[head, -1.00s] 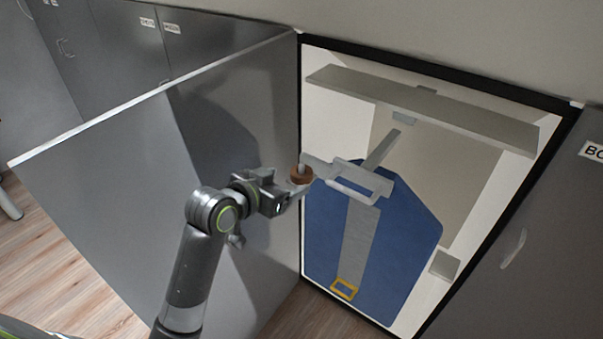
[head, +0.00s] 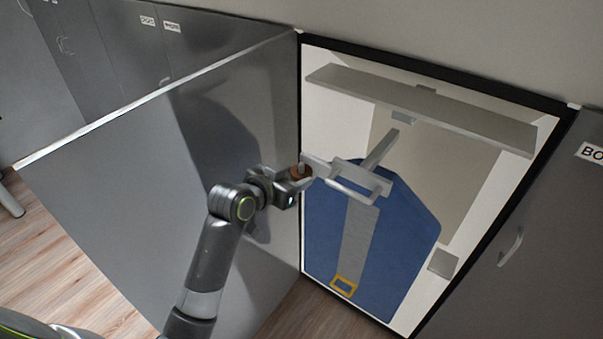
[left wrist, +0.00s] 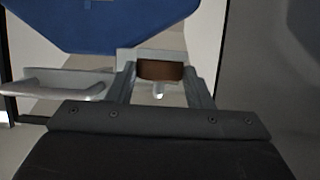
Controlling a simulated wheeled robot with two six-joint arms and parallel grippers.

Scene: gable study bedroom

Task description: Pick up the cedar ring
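The cedar ring (head: 295,173) is a small brown ring on a pale peg at the left end of the light grey bracket (head: 352,184) in front of the open cabinet. My left gripper (head: 298,178) is at the ring. In the left wrist view the ring (left wrist: 160,71) lies between the two grey fingers, with the pale peg tip (left wrist: 158,90) showing just below it. The fingers stand close on both sides of the ring. I cannot tell whether they press on it. My right gripper is not in view.
The open grey cabinet door (head: 110,180) stands left of and behind my left arm. Inside the cabinet are a blue garment-like panel (head: 405,225) with a grey strip and yellow buckle, and a shelf (head: 425,105). Another grey cabinet front (head: 545,240) is at the right.

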